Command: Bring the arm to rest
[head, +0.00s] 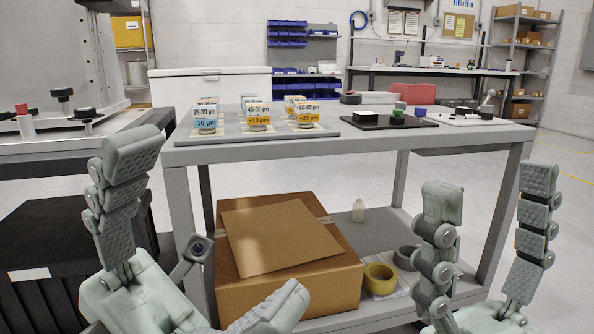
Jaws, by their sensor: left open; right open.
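My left gripper (222,216) is at the lower left of the head view, with its fingers spread wide and nothing between them. One finger points up and the other reaches right, in front of the cardboard box. My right gripper (490,185) is at the lower right, its two fingers upright and apart, with nothing between them. Both grippers appear in front of the grey table (345,150) and show no contact with it.
Labelled stacks (257,115) stand on a tray at the table's left. A dark plate (395,121) lies to the right. The lower shelf holds a cardboard box (330,275), a yellow tape roll (379,279) and a small bottle (358,211). A machine (55,60) stands far left.

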